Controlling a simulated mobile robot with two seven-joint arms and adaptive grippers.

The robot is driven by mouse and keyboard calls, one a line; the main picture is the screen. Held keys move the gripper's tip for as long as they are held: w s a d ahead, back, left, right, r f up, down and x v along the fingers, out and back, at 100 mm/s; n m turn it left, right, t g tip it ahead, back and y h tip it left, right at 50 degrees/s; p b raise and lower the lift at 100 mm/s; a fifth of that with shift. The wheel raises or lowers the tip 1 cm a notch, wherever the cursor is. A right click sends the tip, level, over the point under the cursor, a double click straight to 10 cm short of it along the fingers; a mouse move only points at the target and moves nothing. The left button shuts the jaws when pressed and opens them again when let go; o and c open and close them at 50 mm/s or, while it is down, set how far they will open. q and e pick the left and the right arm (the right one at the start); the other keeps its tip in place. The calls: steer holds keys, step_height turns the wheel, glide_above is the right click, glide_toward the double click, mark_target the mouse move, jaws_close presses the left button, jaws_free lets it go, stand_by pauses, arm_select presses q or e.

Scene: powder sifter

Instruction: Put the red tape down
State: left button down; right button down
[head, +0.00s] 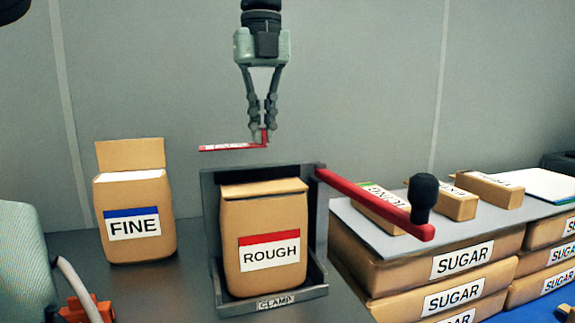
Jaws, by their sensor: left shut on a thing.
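The red tape (232,147) is a thin red strip with a white label. It hangs in the air above and behind the bag marked ROUGH (268,215). My left gripper (263,136) points down from the top middle and is shut on the tape's right end. The tape's end is partly hidden between the fingertips. The ROUGH bag stands upright in a grey clamp frame marked CLAMP (210,200). My right gripper is not in view.
A bag marked FINE (118,190) stands on the dark worktop at left. A red lever (365,195) with a black knob (423,190) sticks out right from the clamp.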

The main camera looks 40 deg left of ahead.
arm_select(q)
glide_above(291, 184)
step_height(291, 184, down, 3)
steer(key=shift+w, duration=0.1)
step_height(291, 184, down, 4)
steer(key=shift+a+f, duration=0.1)
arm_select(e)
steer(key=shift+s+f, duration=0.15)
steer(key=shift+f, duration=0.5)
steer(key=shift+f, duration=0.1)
arm_select(q)
steer(key=c, duration=1.8)
jaws_free()
steer(key=shift+o, duration=0.5)
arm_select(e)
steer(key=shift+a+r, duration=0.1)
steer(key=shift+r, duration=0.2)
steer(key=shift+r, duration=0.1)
